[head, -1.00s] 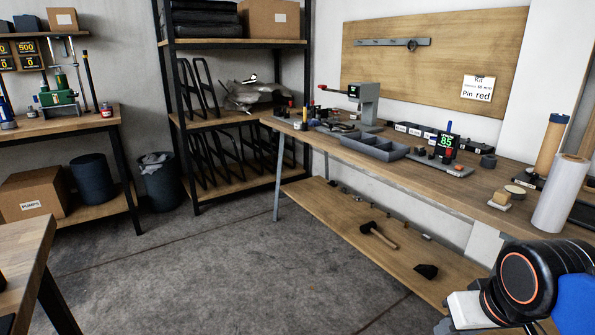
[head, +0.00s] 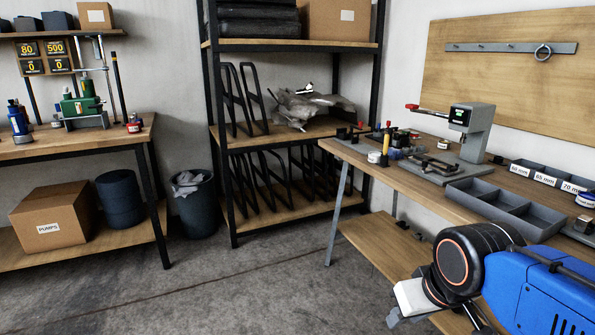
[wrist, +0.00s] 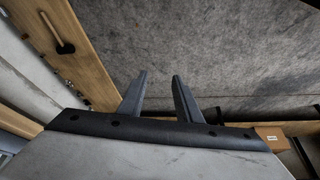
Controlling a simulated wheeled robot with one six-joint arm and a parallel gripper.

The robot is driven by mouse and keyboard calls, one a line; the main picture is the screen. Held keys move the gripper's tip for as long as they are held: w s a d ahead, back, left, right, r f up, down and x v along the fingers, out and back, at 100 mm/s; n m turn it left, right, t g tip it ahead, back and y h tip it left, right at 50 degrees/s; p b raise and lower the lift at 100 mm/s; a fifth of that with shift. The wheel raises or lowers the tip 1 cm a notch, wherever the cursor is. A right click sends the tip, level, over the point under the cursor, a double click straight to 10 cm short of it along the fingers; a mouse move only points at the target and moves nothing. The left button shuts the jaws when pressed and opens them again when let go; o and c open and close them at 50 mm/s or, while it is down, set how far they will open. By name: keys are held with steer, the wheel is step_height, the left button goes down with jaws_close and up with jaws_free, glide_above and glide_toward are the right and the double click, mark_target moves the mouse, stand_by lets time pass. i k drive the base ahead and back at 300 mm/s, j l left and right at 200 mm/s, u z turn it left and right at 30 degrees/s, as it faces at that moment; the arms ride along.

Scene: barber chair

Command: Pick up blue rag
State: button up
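I cannot make out a blue rag in either view. A crumpled grey cloth-like bundle (head: 305,106) lies on the middle level of the black shelf rack (head: 222,180). My gripper (wrist: 159,77) is open in the wrist view, its two dark fingers apart with only grey floor showing between them. In the head view my blue and black arm fills the lower right corner, and its fingers do not show clearly there.
A workbench (head: 420,185) with a grey divided tray (head: 500,208) and a small press (head: 475,125) runs along the right. A bin (head: 193,210) with pale crumpled material stands beside the rack. A left bench (head: 60,150) holds tools. The grey floor (head: 240,290) ahead is clear.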

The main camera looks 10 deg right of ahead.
mark_target(394, 154)
steer(key=i+j+z, duration=0.45)
steer(key=i, duration=0.35)
steer(key=i+j+z, duration=0.5)
steer(key=i+j, duration=0.2)
